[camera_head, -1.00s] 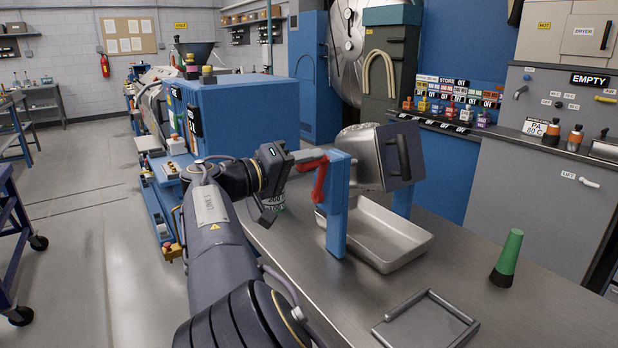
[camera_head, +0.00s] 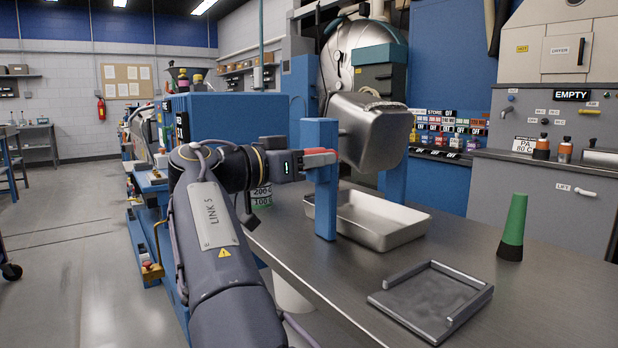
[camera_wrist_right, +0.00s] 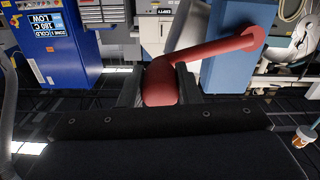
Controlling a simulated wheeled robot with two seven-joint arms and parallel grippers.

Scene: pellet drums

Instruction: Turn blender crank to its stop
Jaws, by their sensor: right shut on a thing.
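The blender is a steel drum (camera_head: 373,131) hung between blue posts, with the near post (camera_head: 326,215) in front of it. The drum sits tilted above a steel tray. Its red crank (camera_head: 320,159) is at the near post, mostly hidden by my right gripper (camera_head: 312,160) in the head view. In the right wrist view the crank (camera_wrist_right: 215,50) runs from its grip to the blue post (camera_wrist_right: 240,60), and my right gripper (camera_wrist_right: 160,88) is shut around the red grip. My left gripper is in neither view.
The steel tray (camera_head: 408,232) stands under the drum. A green cone-shaped thing (camera_head: 513,228) and a flat grey three-sided holder (camera_head: 432,302) are on the bench (camera_head: 560,290) at right. A blue machine (camera_head: 235,120) stands behind my right arm.

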